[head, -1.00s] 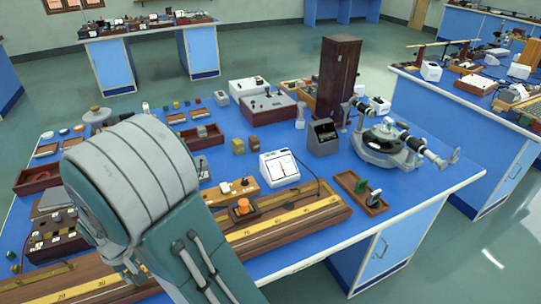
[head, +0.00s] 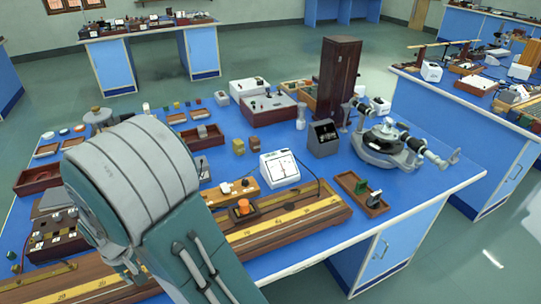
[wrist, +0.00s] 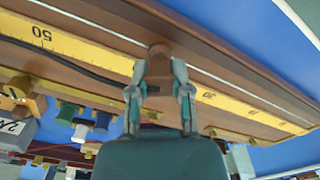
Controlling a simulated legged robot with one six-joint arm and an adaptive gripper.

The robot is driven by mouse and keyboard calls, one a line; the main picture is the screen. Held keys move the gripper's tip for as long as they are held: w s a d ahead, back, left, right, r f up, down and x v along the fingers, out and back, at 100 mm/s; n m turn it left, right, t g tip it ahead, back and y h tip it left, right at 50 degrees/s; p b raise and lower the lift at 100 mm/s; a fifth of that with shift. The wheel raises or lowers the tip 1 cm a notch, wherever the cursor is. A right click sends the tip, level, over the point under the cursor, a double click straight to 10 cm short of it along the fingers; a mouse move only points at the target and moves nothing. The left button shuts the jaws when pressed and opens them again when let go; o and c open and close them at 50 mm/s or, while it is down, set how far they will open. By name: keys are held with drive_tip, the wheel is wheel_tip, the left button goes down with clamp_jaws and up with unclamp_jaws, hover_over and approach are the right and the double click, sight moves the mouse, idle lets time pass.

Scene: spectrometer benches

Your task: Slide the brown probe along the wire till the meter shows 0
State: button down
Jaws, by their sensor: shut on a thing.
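In the wrist view, my gripper (wrist: 160,85) is shut on the brown probe (wrist: 160,50), whose rounded brown end shows between and beyond the fingertips. The probe is at the thin pale wire (wrist: 228,80) on the long wooden board; I cannot tell whether it touches the wire. A yellow scale (wrist: 75,45) runs beside it, with 50 readable on the left and the part at my gripper hidden.
A dark cable (wrist: 85,72) runs to my gripper. A tray (head: 362,193) and a spectrometer (head: 388,143) are to the right. Bare blue bench shows between them.

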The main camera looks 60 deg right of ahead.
drive_tip(key=shift+c, duration=2.4)
unclamp_jaws()
drive_tip(key=shift+f, duration=0.15)
drive_tip(key=shift+r, duration=0.4)
wheel_tip(320, 180, up, 10)
drive_tip(key=shift+w+r, duration=0.1)
drive_tip(key=shift+r, duration=0.55)
